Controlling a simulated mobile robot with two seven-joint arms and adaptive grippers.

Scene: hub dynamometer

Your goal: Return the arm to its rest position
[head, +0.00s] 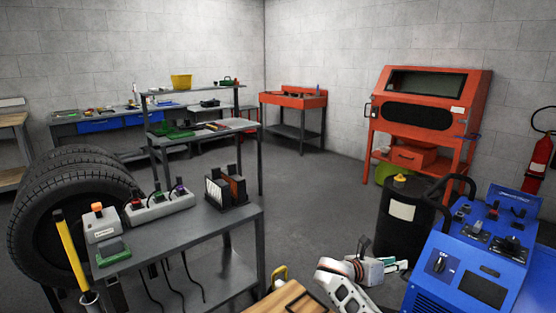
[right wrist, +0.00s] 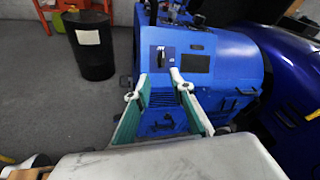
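My right arm (head: 345,282) reaches in at the bottom of the head view, bent low, with its gripper (head: 396,265) pointing right toward the blue machine (head: 470,262). In the right wrist view the right gripper (right wrist: 161,80) shows two green-padded fingers spread apart with nothing held between them. The front of the blue machine (right wrist: 205,65) lies beyond the fingers, with a dark switch and a small panel. I cannot tell the exact gap between fingertips and machine. My left gripper is not in view.
A black drum (head: 400,235) stands just behind my right gripper. A wooden surface (head: 290,298) is at the bottom edge. A red cabinet (head: 425,110) stands behind. The middle floor is clear.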

